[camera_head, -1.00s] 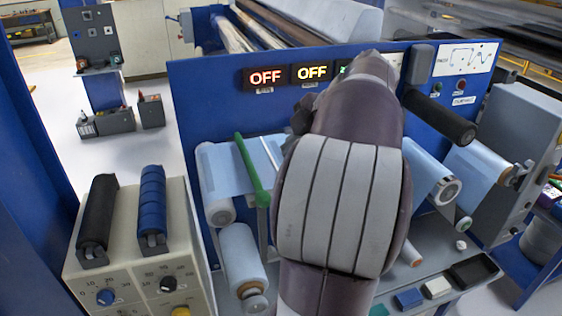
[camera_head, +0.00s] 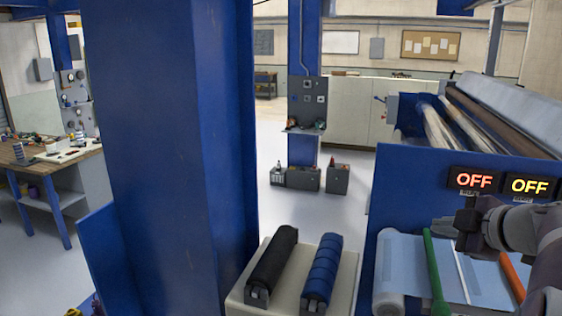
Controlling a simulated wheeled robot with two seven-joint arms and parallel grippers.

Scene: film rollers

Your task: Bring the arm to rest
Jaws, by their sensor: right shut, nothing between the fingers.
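My right arm (camera_head: 540,250) comes in from the lower right edge in the head view. Its dark gripper (camera_head: 466,226) is shut and empty. The gripper shows in front of the blue machine panel (camera_head: 410,190), below the lit OFF signs (camera_head: 474,181). A light blue film sheet (camera_head: 400,262) and a green bar (camera_head: 435,270) are just below and left of the gripper. I cannot tell how far the gripper is from them.
A wide blue column (camera_head: 165,150) stands at the left. A black roller (camera_head: 272,266) and a blue roller (camera_head: 322,270) lie on a pale box (camera_head: 348,280) at the bottom. Grey floor (camera_head: 330,218) is open behind them. A workbench (camera_head: 55,165) stands far left.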

